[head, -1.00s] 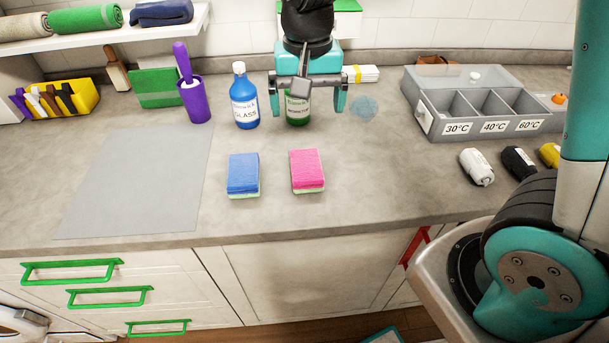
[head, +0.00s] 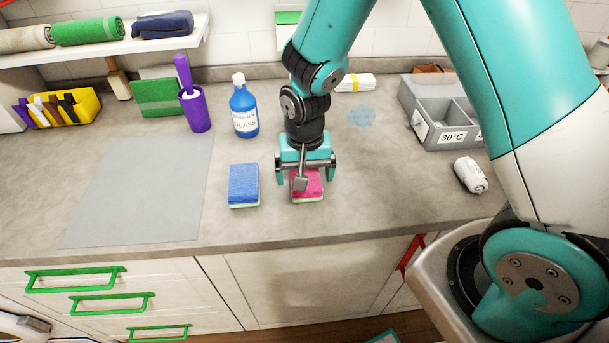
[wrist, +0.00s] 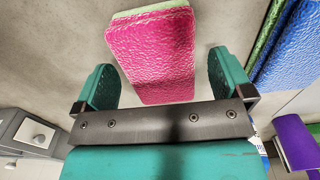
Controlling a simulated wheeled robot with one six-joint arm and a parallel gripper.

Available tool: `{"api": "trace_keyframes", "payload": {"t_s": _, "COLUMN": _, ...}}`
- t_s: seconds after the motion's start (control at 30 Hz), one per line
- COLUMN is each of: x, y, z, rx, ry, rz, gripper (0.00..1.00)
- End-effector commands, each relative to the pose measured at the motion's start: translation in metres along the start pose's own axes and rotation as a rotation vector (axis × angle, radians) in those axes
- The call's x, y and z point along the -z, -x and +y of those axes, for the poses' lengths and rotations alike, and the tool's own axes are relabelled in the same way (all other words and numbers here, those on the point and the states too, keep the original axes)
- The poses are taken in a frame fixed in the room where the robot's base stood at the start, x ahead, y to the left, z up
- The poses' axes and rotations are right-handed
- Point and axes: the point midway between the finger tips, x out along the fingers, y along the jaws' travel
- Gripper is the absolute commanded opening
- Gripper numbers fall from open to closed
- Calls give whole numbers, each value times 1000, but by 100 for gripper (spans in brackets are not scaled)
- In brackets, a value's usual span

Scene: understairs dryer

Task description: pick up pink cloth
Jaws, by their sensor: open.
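The pink cloth (head: 309,188) looks like a thick sponge block with a pink top and a pale green underside. It lies flat on the grey worktop, partly hidden by my gripper (head: 305,178) in the head view. My gripper is open and over it, fingers pointing down. In the wrist view the pink cloth (wrist: 155,55) shows between the two teal fingers (wrist: 163,80) and extends past them, with a gap on each side. I cannot tell how far above the worktop the fingertips are.
A blue sponge block (head: 243,185) lies just left of the pink one. Behind stand a blue GLASS bottle (head: 244,108) and a purple cup (head: 195,110). A grey compartment box (head: 445,135) and a white bottle (head: 470,175) are at right. The front worktop is clear.

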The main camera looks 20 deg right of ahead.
Motion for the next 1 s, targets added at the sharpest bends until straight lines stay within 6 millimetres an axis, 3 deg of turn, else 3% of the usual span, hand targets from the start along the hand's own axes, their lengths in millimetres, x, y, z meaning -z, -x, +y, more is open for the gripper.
{"api": "trace_keyframes", "payload": {"t_s": 0.3, "x": 0, "y": -8, "z": 0, "rx": 1, "ry": 0, "rz": 1, "gripper": 98}}
{"api": "trace_keyframes", "payload": {"t_s": 0.53, "x": 0, "y": -8, "z": 0, "rx": 1, "ry": 0, "rz": 1, "gripper": 47}}
{"api": "trace_keyframes", "payload": {"t_s": 0.57, "x": 0, "y": -8, "z": 0, "rx": 1, "ry": 0, "rz": 1, "gripper": 44}}
{"api": "trace_keyframes", "payload": {"t_s": 1.0, "x": 1, "y": 3, "z": -1, "rx": 2, "ry": 0, "rz": 3, "gripper": 44}}
